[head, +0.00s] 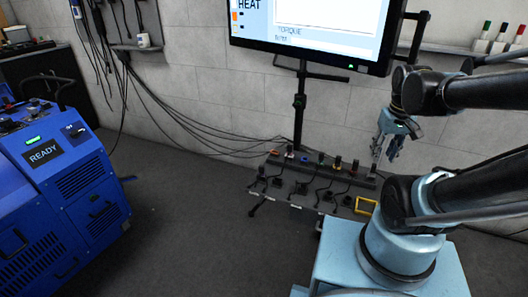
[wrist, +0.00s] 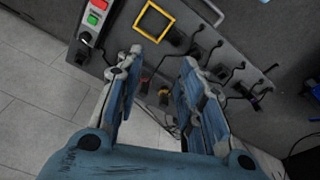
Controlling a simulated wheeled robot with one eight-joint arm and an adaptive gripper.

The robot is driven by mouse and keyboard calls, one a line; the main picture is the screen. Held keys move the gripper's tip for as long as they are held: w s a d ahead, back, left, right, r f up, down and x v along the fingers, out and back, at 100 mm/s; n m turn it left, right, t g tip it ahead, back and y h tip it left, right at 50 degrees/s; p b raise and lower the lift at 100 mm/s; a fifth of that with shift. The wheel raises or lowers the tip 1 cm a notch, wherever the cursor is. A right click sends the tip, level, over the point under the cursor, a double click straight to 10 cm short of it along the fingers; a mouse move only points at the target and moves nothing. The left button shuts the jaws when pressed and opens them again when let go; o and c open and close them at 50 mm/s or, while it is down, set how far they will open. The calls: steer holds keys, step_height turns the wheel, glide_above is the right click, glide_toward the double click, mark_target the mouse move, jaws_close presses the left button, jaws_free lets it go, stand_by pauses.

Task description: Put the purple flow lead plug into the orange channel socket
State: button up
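My gripper (head: 384,151) is raised in front of the wall, above the right end of a low grey socket bench (head: 290,190). In the wrist view my gripper (wrist: 161,60) is open, with nothing held between its fingers. I cannot tell for sure which piece is the purple flow lead plug or which socket is the orange channel.
A yellow square frame (head: 365,205) is at the bench's right end. Several black leads cross the bench. A monitor on a stand (head: 300,105) rises behind it. A blue READY machine (head: 60,180) stands at left. The floor between is clear.

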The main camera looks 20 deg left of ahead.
steer(key=w+a+r+n, duration=0.1)
steer(key=w+a+n, duration=0.3)
steer(key=w+a, duration=0.4)
steer(key=n+g, duration=0.2)
steer(key=n, duration=0.7)
glide_above(262, 166)
steer(key=f, duration=1.4)
steer(key=shift+w+d, duration=0.25)
steer(key=shift+w, duration=0.05)
steer(key=shift+s+a+f+n, duration=0.15)
steer(key=shift+a+f+n, duration=0.05)
steer(key=shift+a+n, duration=0.1)
steer(key=shift+f, duration=4.55)
